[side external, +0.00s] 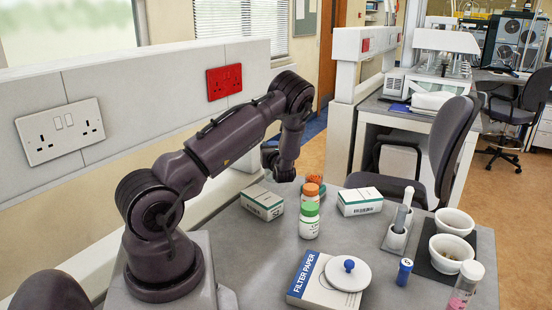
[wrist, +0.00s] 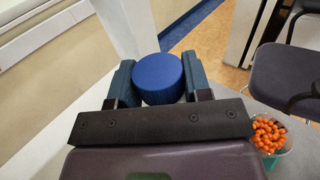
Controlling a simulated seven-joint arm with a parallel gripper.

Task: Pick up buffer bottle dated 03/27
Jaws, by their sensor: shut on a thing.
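In the wrist view my gripper (wrist: 158,82) is shut on a round blue-capped bottle (wrist: 158,76), with one finger on each side of the cap. Only the cap shows; the body and any date on it are hidden.
Two white-green cartons (side external: 262,203) (side external: 360,202) flank the bottles. A filter paper box (side external: 318,285), a white round lid with a blue knob (side external: 348,273), a blue-capped vial (side external: 404,271), a tube holder (side external: 395,238) and white bowls (side external: 454,222) stand nearer. A cup of orange pieces (wrist: 268,136) is right of my gripper.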

